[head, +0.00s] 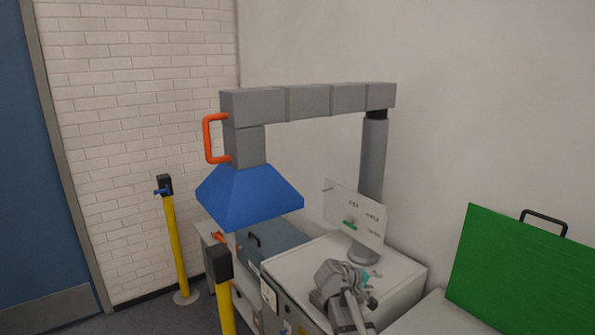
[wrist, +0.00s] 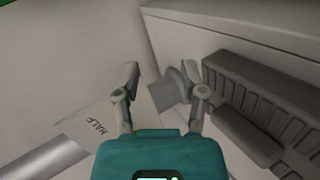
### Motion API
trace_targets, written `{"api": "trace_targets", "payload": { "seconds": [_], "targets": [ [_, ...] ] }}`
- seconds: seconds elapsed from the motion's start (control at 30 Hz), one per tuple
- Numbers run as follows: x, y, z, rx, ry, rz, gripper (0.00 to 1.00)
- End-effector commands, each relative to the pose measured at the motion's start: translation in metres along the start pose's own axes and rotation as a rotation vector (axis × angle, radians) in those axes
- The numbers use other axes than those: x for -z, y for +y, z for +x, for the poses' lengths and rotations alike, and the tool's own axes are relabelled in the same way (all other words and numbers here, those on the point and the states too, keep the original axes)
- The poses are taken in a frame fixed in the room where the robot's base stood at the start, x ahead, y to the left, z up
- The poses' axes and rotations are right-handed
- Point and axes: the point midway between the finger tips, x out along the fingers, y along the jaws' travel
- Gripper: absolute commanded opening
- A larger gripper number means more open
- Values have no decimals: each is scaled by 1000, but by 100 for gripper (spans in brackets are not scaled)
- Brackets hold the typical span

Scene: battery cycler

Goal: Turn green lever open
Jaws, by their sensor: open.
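The green lever (head: 350,224) is a small bar on the front of a tilted white panel (head: 370,219) with printed words, in the head view. The panel stands against a grey vertical duct. My gripper (head: 376,273) is below the panel, above the white cabinet top, and small in this view. In the wrist view my gripper (wrist: 162,72) is open with nothing held between its fingers. The lever cannot be made out in the wrist view.
A grey duct (head: 310,101) with a blue hood (head: 248,197) arches over the cabinet (head: 300,264). A grey slotted block (wrist: 262,105) is close on the right in the wrist view. A green board (head: 520,265) with a handle stands at right. Yellow posts (head: 177,250) stand at left.

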Motion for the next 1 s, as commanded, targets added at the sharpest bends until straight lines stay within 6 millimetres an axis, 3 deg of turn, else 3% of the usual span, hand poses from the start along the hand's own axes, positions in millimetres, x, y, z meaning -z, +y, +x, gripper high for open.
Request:
{"api": "trace_targets", "payload": {
  "seconds": [0.27, 0.6, 0.8, 1.0],
  "targets": [
    [-70, -48, -4, 315, -126, 137, 54],
    [-137, -106, -42, 729, -269, 277, 54],
    [-158, -126, -68, 917, -322, 326, 54],
    [-165, -132, -79, 995, -340, 342, 54]
  ]
}}
